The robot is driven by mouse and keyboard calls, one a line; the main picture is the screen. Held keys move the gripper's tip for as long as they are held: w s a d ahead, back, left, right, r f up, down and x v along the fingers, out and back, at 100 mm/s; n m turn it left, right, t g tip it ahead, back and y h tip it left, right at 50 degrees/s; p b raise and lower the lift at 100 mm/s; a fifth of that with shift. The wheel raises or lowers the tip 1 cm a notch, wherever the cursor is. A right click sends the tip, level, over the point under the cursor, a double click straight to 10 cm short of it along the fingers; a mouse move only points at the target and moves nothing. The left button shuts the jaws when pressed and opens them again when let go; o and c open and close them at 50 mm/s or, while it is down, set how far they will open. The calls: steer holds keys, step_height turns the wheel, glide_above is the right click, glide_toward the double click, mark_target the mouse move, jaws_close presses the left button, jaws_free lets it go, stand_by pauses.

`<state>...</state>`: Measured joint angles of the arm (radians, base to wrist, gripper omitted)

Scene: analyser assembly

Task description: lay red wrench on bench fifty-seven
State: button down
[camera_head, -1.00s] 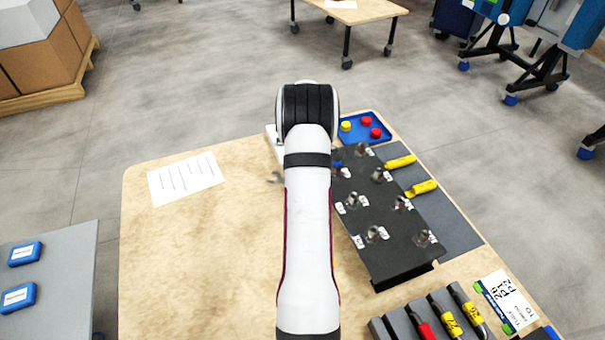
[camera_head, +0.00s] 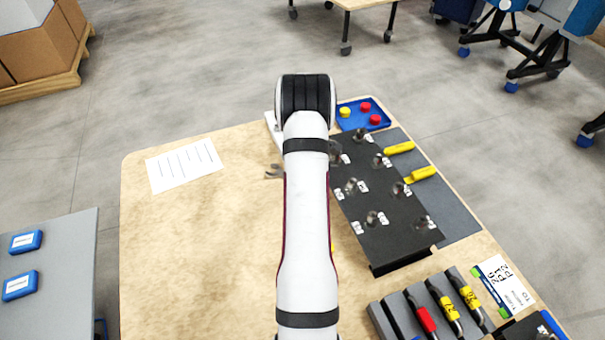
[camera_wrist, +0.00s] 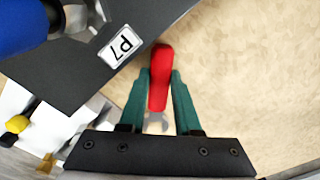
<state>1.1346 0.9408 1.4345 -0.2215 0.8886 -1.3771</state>
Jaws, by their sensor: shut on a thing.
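The red wrench (camera_wrist: 160,78) shows its red handle between the green fingers of my gripper (camera_wrist: 161,84) in the wrist view. The fingers are shut on it, and part of its silver metal shows near the palm. In the head view my arm hides the gripper and handle; a grey wrench jaw (camera_head: 273,172) sticks out left of the arm. The pale wooden bench (camera_head: 200,250) lies below, also in the wrist view (camera_wrist: 245,80). I cannot read a bench number, nor tell whether the wrench touches the bench.
A black panel (camera_head: 385,225) with labelled fittings stands right of my arm; its P7 label (camera_wrist: 121,46) is close to the handle. A tool rack (camera_head: 395,310), a blue tray (camera_head: 377,119) and a paper sheet (camera_head: 183,165) are on the bench. The bench's left half is mostly clear.

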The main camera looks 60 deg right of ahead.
steer(key=shift+f, duration=0.2)
steer(key=c, duration=0.5)
jaws_free()
steer(key=shift+c, duration=0.2)
